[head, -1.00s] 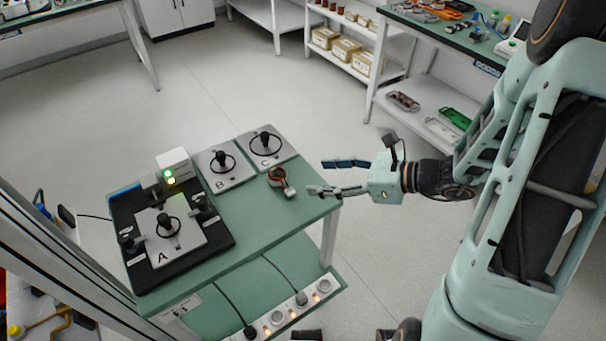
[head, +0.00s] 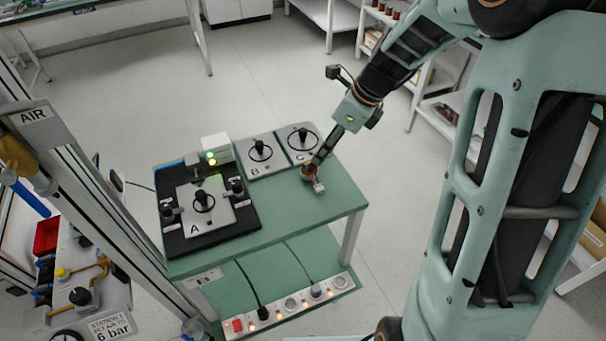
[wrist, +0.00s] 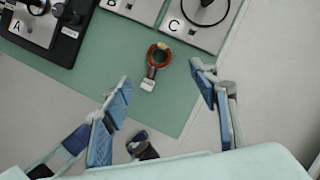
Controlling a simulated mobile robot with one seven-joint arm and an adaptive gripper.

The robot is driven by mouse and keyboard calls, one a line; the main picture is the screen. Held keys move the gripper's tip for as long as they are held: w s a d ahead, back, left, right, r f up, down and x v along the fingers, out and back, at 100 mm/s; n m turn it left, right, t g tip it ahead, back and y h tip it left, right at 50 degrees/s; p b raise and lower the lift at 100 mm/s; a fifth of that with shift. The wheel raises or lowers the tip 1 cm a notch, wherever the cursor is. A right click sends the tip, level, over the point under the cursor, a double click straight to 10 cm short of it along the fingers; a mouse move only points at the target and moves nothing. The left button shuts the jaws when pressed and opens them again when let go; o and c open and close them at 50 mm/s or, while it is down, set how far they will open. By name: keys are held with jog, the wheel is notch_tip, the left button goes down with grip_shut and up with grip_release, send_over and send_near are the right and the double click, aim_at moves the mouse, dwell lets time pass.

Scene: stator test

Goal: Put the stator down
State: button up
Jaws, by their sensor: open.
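The stator (head: 308,174), a red-orange ring with a pale block on a short lead, lies on the green table right of centre, in front of plate C (head: 303,142). In the wrist view the stator (wrist: 152,70) lies on bare table top, apart from both fingers. My gripper (head: 318,160) points down over it in the head view, partly covering it. In the wrist view my gripper (wrist: 160,88) is open and empty, its blue-padded fingers wide apart to either side below the ring. The height left between fingertips and ring is hard to judge.
Plate B (head: 261,158) stands left of plate C, each with a black post and ring. Fixture A (head: 190,232), on a black base with clamps and a lit green lamp, fills the table's left. The table's front right (head: 335,205) is clear. A socket strip lies below.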

aim_at(312, 167)
jog(key=b+x, duration=0.1)
jog(key=x, duration=0.9)
jog(key=shift+a+f, duration=0.1)
jog(key=shift+f, duration=0.25)
jog(key=c, duration=1.5)
jog(key=shift+o, duration=0.2)
jog(key=shift+r, duration=0.1)
